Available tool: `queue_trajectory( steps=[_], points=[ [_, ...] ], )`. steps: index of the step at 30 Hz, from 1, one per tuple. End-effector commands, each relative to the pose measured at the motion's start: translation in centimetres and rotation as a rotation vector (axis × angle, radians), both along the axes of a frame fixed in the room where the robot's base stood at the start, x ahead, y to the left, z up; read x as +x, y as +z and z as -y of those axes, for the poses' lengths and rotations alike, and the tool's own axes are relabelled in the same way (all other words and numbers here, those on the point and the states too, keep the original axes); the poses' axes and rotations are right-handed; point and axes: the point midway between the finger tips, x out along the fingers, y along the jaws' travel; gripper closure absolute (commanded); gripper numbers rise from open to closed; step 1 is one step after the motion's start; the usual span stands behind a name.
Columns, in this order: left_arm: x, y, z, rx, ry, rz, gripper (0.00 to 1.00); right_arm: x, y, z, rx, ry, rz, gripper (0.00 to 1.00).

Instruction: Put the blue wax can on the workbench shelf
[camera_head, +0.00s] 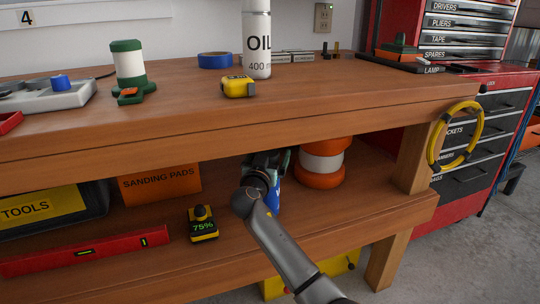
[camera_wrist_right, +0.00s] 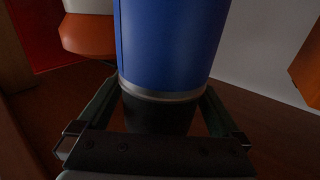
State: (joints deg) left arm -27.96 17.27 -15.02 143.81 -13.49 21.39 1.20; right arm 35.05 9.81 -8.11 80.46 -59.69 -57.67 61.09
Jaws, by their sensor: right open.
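The blue can (camera_head: 273,197) is on the lower shelf of the wooden workbench (camera_head: 330,203), mostly hidden behind my right arm in the head view. In the right wrist view the blue can (camera_wrist_right: 172,45) fills the upper middle, with a silver rim at its lower end. My right gripper (camera_head: 268,165) reaches in under the benchtop. In the wrist view its fingers (camera_wrist_right: 160,92) are open, one on each side of the can's lower end. Whether they touch it is unclear. My left gripper is not in view.
An orange and white container (camera_head: 322,163) stands on the shelf just right of the can. A yellow-black 75% device (camera_head: 202,224), a sanding pads box (camera_head: 160,186) and a red level (camera_head: 88,250) lie left. The benchtop edge (camera_head: 240,133) overhangs my gripper. A bench leg (camera_head: 413,158) stands right.

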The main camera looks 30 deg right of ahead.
Motion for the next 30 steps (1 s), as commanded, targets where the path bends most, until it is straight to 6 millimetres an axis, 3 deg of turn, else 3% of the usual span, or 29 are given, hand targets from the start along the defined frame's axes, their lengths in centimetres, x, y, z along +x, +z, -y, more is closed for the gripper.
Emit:
queue_trajectory(
  steps=[5, 21, 30],
  points=[
    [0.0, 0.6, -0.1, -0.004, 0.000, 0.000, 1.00, -0.5, 0.2, -0.7, 0.001, 0.003, -0.001, 0.00],
    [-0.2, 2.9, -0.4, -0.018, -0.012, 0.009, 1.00, -7.4, 0.2, -8.1, 0.001, 0.002, -0.001, 0.00],
    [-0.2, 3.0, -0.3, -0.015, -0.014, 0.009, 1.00, -8.2, 0.2, -8.8, 0.000, 0.000, 0.000, 0.00]
  ],
)
